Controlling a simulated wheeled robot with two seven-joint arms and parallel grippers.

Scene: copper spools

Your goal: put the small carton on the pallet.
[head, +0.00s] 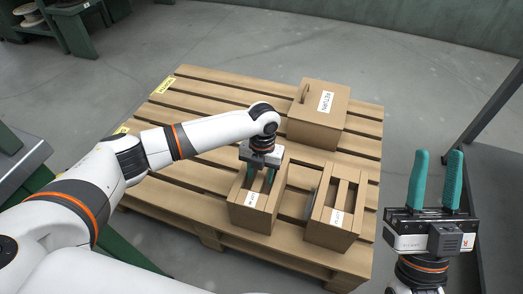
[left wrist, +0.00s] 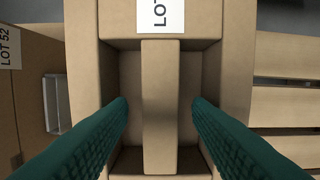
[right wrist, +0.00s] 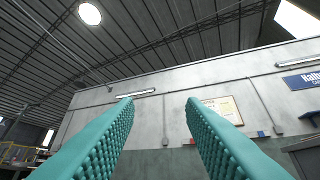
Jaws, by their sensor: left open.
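A small tan carton (head: 247,218) with an open top and a middle handle strip stands upright at the pallet's near edge, apparently resting on the slats. The wooden pallet (head: 203,90) lies on the floor. My left gripper (head: 259,180) is pointed down into this carton. In the left wrist view the open fingers (left wrist: 160,125) are on either side of the carton's handle strip (left wrist: 160,70), with gaps to it. My right gripper (head: 437,182) is at the right, fingers up and apart, empty; its fingers also show in the right wrist view (right wrist: 160,125).
A larger closed box marked RETURN (head: 312,128) sits behind. The pallet's left slats are clear. A green shelf (head: 75,22) stands far left.

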